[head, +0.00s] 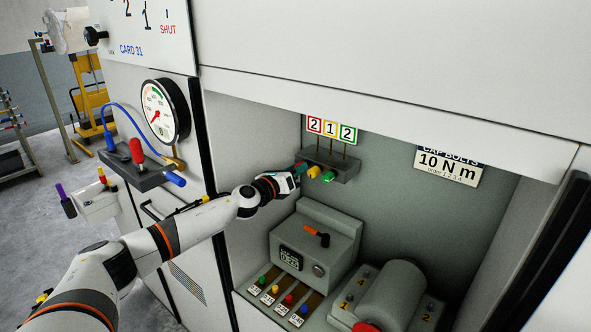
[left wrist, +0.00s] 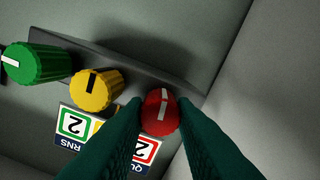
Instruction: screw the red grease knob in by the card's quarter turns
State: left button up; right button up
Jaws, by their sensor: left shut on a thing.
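The red grease knob (left wrist: 160,112) sits on the grey knob block, with a white mark on its face. My left gripper (left wrist: 160,125) has its green fingers on both sides of the red knob and is shut on it; in the head view the gripper (head: 299,170) hides the knob. A yellow knob (left wrist: 96,89) and a green knob (left wrist: 36,63) stand in a row beside it on the same block (head: 345,164). The card (head: 331,129) above the block reads red 2, yellow 1, green 2. My right gripper is not in view.
The recess holds a grey box (head: 315,232) with an orange-handled lever, several small coloured knobs below it, and a grey motor-like unit (head: 392,290). A "CAP BOLTS 10 N m" sign (head: 449,163) hangs on the back wall. A gauge (head: 165,111) and a lever block (head: 143,172) are left of the opening.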

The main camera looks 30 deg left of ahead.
pick_arm(q)
jog(key=shift+m, duration=0.8)
jog(key=shift+f, duration=0.1)
jog(key=o, duration=0.7)
jog(key=s+b, duration=0.5)
jog(key=s, duration=0.7)
jog(key=shift+a, duration=0.45)
